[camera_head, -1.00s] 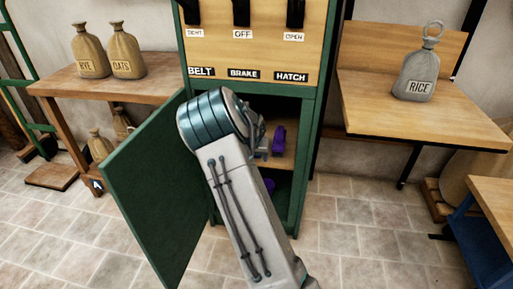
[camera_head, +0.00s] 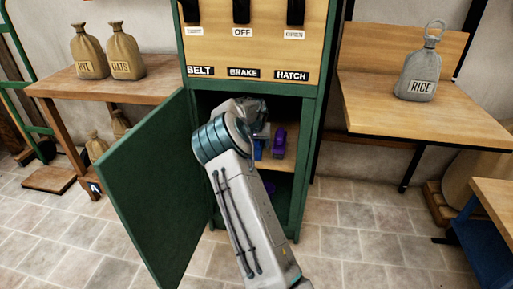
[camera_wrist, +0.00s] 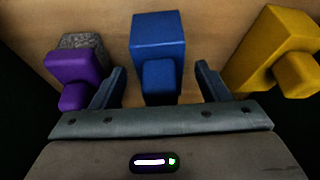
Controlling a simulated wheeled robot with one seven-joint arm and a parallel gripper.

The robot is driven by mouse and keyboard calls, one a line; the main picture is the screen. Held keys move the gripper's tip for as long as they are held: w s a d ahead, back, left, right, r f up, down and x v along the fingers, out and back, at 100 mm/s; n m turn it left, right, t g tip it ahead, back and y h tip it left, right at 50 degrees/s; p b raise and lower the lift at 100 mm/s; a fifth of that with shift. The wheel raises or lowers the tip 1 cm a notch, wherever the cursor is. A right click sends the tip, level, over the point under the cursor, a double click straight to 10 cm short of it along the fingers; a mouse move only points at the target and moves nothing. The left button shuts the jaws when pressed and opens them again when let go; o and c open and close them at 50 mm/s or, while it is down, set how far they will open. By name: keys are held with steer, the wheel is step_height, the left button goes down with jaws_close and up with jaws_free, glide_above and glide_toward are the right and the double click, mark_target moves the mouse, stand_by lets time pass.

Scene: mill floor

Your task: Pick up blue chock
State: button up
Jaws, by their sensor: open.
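The blue chock (camera_wrist: 158,45) shows in the wrist view on a wooden shelf, ahead of my gripper and between the lines of its two fingers. My gripper (camera_wrist: 160,82) is open, with one finger on each side of the chock's near, smaller block. I cannot tell whether either finger touches it. In the head view a small strip of the blue chock (camera_head: 259,149) shows inside the green cabinet, mostly hidden behind my arm.
A purple chock (camera_wrist: 78,70) stands left of the blue one, with a grey speckled block (camera_wrist: 84,42) behind it. A yellow chock (camera_wrist: 270,52) stands to the right. The cabinet's green door (camera_head: 150,190) hangs open at left. A switch panel (camera_head: 245,45) is above.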

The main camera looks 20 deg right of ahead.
steer(key=shift+w+d+f, duration=0.15)
steer(key=shift+w+d, duration=0.05)
steer(key=shift+w, duration=0.2)
steer(key=shift+w+f+b, duration=0.1)
steer(key=shift+f+b, duration=0.4)
steer(key=c, duration=1.2)
steer(key=shift+r, duration=0.1)
steer(key=shift+r+p, duration=0.3)
steer(key=shift+p, duration=0.15)
